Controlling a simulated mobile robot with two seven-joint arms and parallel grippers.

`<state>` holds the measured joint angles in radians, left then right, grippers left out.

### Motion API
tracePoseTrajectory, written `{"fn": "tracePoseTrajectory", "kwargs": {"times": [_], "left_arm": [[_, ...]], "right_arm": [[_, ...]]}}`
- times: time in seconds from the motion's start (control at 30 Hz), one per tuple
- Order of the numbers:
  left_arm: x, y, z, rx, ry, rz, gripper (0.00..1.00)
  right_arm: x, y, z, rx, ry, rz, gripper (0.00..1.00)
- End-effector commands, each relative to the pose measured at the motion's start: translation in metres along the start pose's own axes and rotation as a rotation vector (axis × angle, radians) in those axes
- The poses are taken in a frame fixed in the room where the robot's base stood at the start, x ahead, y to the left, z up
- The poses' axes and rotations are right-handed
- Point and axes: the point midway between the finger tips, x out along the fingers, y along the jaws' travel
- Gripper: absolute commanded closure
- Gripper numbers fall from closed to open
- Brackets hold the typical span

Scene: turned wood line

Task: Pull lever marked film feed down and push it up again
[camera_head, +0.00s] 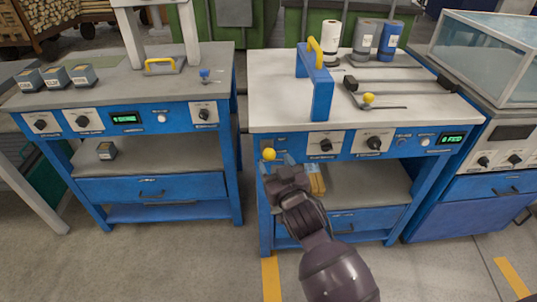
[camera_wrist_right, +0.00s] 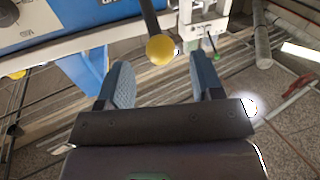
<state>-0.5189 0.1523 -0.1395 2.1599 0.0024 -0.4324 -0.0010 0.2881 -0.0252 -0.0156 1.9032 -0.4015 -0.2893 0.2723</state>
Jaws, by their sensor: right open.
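A lever with a yellow ball knob (camera_head: 269,154) sits at the left end of the blue front panel of the middle bench. In the right wrist view the yellow knob (camera_wrist_right: 160,48) hangs on a dark rod, near the opening between my fingertips. My right gripper (camera_head: 277,164) is open and empty, just below and beside the knob in the head view. Its two blue fingers (camera_wrist_right: 160,66) stand on either side of the knob's line, and I see no grip on it. I cannot read a film feed marking. My left gripper is not in view.
The middle bench (camera_head: 270,95) has a blue frame with a yellow handle (camera_head: 315,52), rolls at the back and another yellow-knobbed lever (camera_head: 368,98) on top. A second workbench (camera_head: 110,90) stands left, a glass-topped cabinet (camera_head: 490,60) right. Floor in front is clear.

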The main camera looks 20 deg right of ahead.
Motion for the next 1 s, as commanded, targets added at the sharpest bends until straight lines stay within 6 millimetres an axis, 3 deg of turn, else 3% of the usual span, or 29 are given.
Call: {"fn": "tracePoseTrajectory", "kwargs": {"times": [0.33, 0.77, 0.8, 1.0], "left_arm": [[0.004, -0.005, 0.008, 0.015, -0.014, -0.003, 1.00], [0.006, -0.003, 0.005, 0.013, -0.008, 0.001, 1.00], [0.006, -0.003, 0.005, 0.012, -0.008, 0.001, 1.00], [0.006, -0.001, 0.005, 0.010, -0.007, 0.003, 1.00]], "right_arm": [[0.040, 0.000, 0.002, -0.001, -0.001, -0.001, 0.40], [0.048, 0.000, 0.000, 0.001, 0.000, 0.000, 0.40], [0.048, 0.000, 0.000, 0.001, 0.000, 0.000, 0.41], [0.048, 0.000, 0.000, 0.001, 0.000, 0.000, 0.72]]}}
